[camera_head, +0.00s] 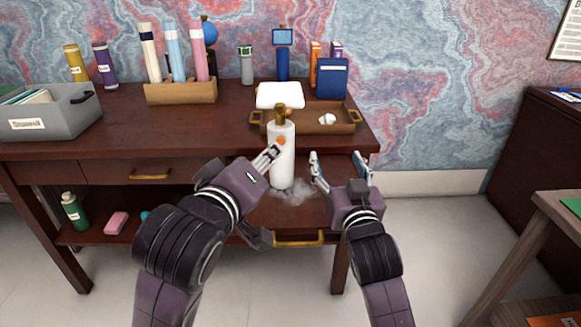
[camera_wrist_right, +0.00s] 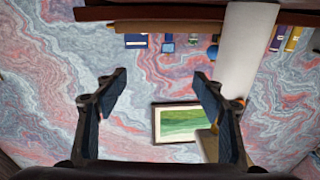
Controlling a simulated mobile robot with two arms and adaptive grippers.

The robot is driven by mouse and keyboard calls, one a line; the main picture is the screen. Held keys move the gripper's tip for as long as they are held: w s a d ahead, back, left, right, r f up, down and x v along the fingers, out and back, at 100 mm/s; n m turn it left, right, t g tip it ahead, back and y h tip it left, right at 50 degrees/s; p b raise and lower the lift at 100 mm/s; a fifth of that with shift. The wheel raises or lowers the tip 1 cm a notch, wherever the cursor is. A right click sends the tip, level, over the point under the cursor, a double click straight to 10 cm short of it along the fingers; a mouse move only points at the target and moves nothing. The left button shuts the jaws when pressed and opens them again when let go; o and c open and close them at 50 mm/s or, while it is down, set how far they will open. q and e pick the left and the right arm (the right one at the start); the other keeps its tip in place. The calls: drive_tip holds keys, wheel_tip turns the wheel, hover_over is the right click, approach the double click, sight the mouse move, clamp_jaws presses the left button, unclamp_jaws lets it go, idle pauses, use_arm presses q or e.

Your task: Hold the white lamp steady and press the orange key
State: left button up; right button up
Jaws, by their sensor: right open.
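My left gripper (camera_head: 274,152) has a pale fingertip at the lamp's front, close to the key; contact cannot be told. My right gripper (camera_head: 340,168) is open and empty, right of the lamp. In the right wrist view its fingers (camera_wrist_right: 160,85) are apart, with the lamp's white body (camera_wrist_right: 245,50) beyond the right-hand finger.
A pale hazy patch (camera_head: 293,190) shows at the lamp's base. A grey bin (camera_head: 50,122) stands at the left. Open floor lies right of the desk.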

sight(285, 156)
drive_tip(key=a+y, duration=0.1)
drive_tip(key=a, duration=0.2)
drive_tip(key=s+a+n+y, duration=0.1)
drive_tip(key=a, duration=0.2)
drive_tip(key=s+a+n+g+y, duration=0.1)
drive_tip(key=a, duration=0.3)
drive_tip(key=shift+r, duration=0.15)
drive_tip(key=shift+a+n, duration=0.25)
drive_tip(key=shift+n, duration=0.05)
drive_tip(key=x, duration=0.7)
drive_tip(key=shift+w+a, duration=0.15)
drive_tip(key=shift+w, duration=0.05)
drive_tip(key=c, duration=1.7)
use_arm(q)
clamp_jaws()
